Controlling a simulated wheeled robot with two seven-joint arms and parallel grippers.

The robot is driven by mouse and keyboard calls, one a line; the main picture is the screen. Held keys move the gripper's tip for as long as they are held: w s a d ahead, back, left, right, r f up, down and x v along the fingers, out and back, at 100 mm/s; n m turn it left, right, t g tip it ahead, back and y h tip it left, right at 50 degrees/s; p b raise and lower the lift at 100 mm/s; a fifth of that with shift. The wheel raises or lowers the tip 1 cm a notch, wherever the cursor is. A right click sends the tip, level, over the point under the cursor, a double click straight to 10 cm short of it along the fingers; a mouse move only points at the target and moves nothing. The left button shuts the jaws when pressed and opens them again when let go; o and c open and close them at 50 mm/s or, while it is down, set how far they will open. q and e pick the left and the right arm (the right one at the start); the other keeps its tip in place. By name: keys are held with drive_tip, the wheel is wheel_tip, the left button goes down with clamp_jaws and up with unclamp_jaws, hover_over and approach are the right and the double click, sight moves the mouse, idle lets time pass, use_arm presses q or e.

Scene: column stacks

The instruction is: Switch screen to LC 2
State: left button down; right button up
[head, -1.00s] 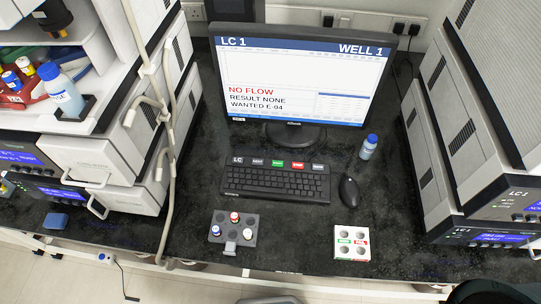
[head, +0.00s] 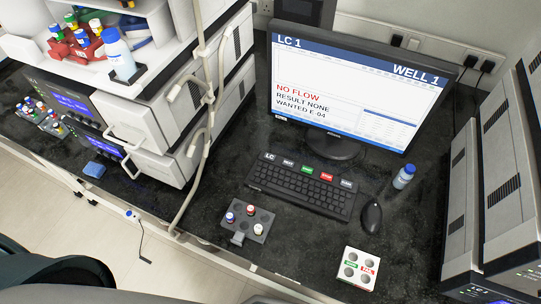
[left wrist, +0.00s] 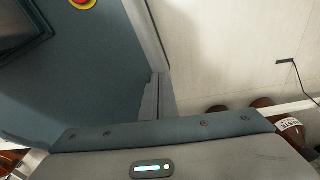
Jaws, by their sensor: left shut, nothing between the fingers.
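The monitor (head: 345,90) stands at the back of the dark bench. Its screen reads LC 1, WELL 1, NO FLOW, RESULT NONE, WANTED E-04. In front of it lies the black keyboard (head: 300,190) with a strip of labelled keys along its back edge. The LC key (head: 269,156) is at the left end of that strip, followed by a NEXT key, a green key, a red key (head: 327,176) and a last dark key. Neither gripper shows in the head view.
A vial rack (head: 262,218) with several capped vials and a white four-hole block (head: 358,268) sit near the front edge. A mouse (head: 371,216) and a blue-capped bottle (head: 403,176) stand right of the keyboard. Instrument stacks flank both sides; a hose (head: 208,120) hangs at left.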

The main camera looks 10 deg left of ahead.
use_arm(q)
drive_tip(key=w+d+r+p, duration=0.3)
drive_tip(key=w+r+p, duration=0.1)
drive_tip(key=w+r, duration=0.7)
drive_tip(key=w+d+r+t+p, duration=0.1)
drive_tip(key=w+r+p, duration=0.25)
drive_tip(key=r, duration=1.05)
drive_tip(key=w+r+t+p, duration=0.1)
drive_tip(key=w+r+p, duration=0.25)
drive_tip(key=r, duration=1.05)
drive_tip(key=w+d+r+t+p, duration=0.1)
drive_tip(key=w+r+p, duration=0.3)
drive_tip(key=r, duration=1)
drive_tip(key=w+d+r+m+t+h, duration=0.1)
drive_tip(key=w+m, duration=0.3)
drive_tip(key=w, duration=0.6)
drive_tip(key=w+d+r+m+t+h, duration=0.1)
drive_tip(key=w+d+r+m+h, duration=0.1)
drive_tip(key=w, duration=0.8)
drive_tip(key=w+d+r+m+t+h, duration=0.1)
drive_tip(key=w+d+r+m+h, duration=0.1)
drive_tip(key=w+d+r+m, duration=0.2)
drive_tip(key=w+d+m, duration=0.1)
drive_tip(key=w+m, duration=0.2)
drive_tip(key=w, duration=0.3)
drive_tip(key=shift+w+m+t, duration=0.3)
drive_tip(key=shift+w, duration=0.1)
